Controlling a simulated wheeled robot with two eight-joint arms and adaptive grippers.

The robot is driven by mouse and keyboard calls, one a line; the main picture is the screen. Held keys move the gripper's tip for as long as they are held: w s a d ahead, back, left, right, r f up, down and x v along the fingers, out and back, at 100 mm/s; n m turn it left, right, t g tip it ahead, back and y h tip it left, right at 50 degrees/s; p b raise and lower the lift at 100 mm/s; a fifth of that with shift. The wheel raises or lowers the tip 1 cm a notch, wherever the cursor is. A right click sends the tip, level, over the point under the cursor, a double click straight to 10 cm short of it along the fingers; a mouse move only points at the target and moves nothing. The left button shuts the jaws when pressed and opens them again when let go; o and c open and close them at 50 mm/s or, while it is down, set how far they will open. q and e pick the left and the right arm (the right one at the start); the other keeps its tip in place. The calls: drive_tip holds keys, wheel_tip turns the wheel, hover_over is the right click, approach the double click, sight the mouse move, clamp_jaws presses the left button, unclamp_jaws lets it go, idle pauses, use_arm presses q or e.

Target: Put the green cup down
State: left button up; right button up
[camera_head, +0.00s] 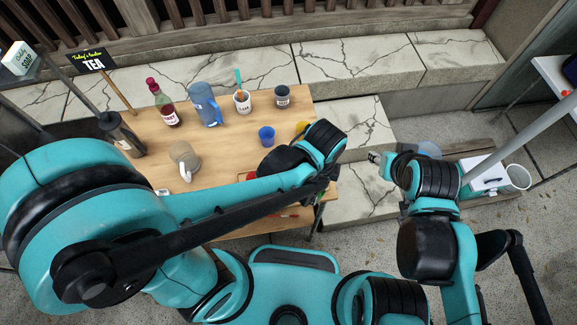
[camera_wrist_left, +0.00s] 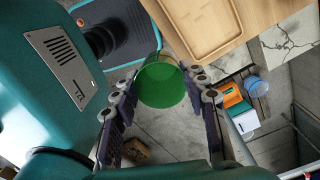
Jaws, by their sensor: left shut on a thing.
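The green cup (camera_wrist_left: 160,83) is see-through and sits between the fingers of my left gripper (camera_wrist_left: 163,92) in the left wrist view. The fingers are shut on its sides, and grey floor shows below it. The cup and my left gripper are hidden behind my left arm in the head view. The wooden table (camera_head: 225,150) is beyond that arm. My right gripper (camera_head: 375,157) shows only as a small dark tip right of the table; its fingers are too small to judge.
On the table stand a red bottle (camera_head: 164,103), blue pitcher (camera_head: 205,104), white utensil cup (camera_head: 242,102), dark cup (camera_head: 282,97), blue cup (camera_head: 266,136) and beige mug (camera_head: 184,155). A wooden tray (camera_wrist_left: 205,30) lies at the table edge. A white box (camera_head: 485,172) stands right.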

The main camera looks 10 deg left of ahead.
use_arm(q)
drive_tip(key=shift+w+a+f+b, duration=0.3)
drive_tip(key=shift+w+f+b, duration=0.3)
drive_tip(key=shift+w+f, duration=1.1)
drive_tip(key=shift+w+a+f+b, duration=0.35)
drive_tip(key=shift+w+f+b, duration=0.2)
drive_tip(key=shift+w+f, duration=1.15)
drive_tip(key=shift+w+a+f+b, duration=0.3)
drive_tip(key=shift+w+f+b, duration=0.3)
drive_tip(key=shift+w+f, duration=1.1)
drive_tip(key=shift+s, duration=0.1)
drive_tip(key=shift+f, duration=0.2)
drive_tip(key=o, duration=0.9)
